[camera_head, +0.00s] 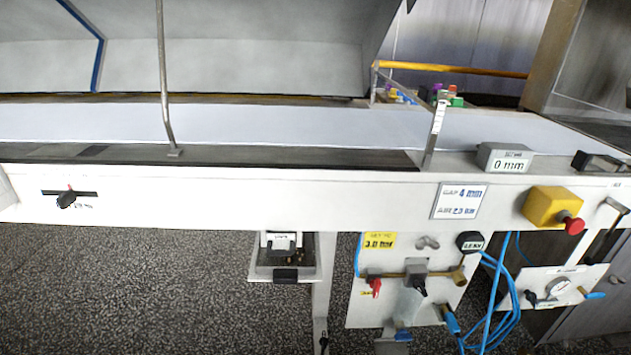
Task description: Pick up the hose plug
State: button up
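On the lower panel (357,312) under the conveyor's side rail, a blue fitting with a dark end (450,319) sits at the panel's lower right, by the blue hoses (490,330). It looks like the hose plug, but it is small and I cannot tell whether it is seated in a socket. A black handle (417,284) and a red lever (375,287) sit on a brass-coloured pipe on the same panel. My gripper is not in view.
A yellow box with a red button (573,226) juts from the rail at right. A gauge panel (557,289) hangs below it. A small tray (284,272) protrudes left of the lower panel. The speckled floor (130,290) is clear at lower left.

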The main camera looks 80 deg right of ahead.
aim_at(448, 317)
jog(key=z, duration=1.8)
jog(key=k+j+z, duration=0.1)
jog(key=z, duration=0.3)
jog(key=k+z, duration=0.3)
jog(key=z, duration=0.15)
jog(key=k+z, duration=0.2)
jog(key=z, duration=0.2)
